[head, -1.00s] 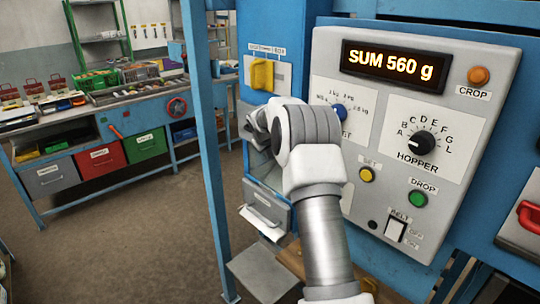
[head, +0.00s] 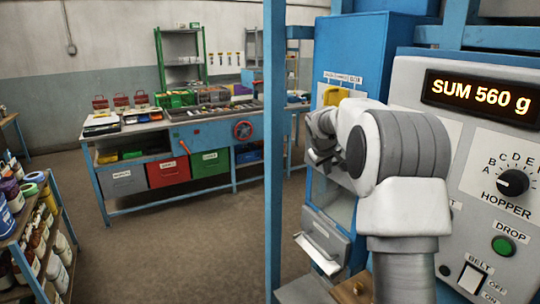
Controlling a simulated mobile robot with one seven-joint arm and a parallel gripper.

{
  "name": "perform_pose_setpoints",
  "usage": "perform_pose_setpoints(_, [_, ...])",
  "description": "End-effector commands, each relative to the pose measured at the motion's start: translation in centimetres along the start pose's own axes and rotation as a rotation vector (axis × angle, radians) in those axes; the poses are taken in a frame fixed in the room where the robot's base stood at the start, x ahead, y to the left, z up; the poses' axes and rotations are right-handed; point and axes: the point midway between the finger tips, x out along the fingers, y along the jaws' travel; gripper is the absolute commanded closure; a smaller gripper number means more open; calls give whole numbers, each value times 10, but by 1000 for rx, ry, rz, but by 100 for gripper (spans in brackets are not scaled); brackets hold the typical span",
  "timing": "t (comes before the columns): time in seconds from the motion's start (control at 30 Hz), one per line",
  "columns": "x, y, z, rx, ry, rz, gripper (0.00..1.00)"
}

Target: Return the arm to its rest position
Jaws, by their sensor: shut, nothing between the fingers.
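My arm rises from the lower right of the head view and bends at a thick white and grey joint. My gripper (head: 318,160) shows beyond that joint, partly hidden by it. It points away and down, in front of the blue machine cabinet (head: 376,55). It is shut and holds nothing.
A blue post (head: 274,150) stands just left of my gripper. A grey tray (head: 322,240) juts out below it. A workbench (head: 215,140) with coloured bins stands at the back. A shelf of bottles (head: 45,240) is at the left. The floor between is clear.

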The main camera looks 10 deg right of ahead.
Motion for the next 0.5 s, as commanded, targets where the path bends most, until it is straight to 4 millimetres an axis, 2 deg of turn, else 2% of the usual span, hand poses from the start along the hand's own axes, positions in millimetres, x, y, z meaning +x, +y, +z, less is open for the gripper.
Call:
perform_pose_setpoints(0.07, [-8, -2, 1, 2, 1, -2, 100])
perform_pose_setpoints(0.17, [-31, -7, 5, 11, 4, -10, 100])
perform_pose_setpoints(0.37, [-103, -31, 31, 47, 6, -47, 100])
perform_pose_setpoints(0.5, [-149, -51, 60, 79, 3, -78, 100])
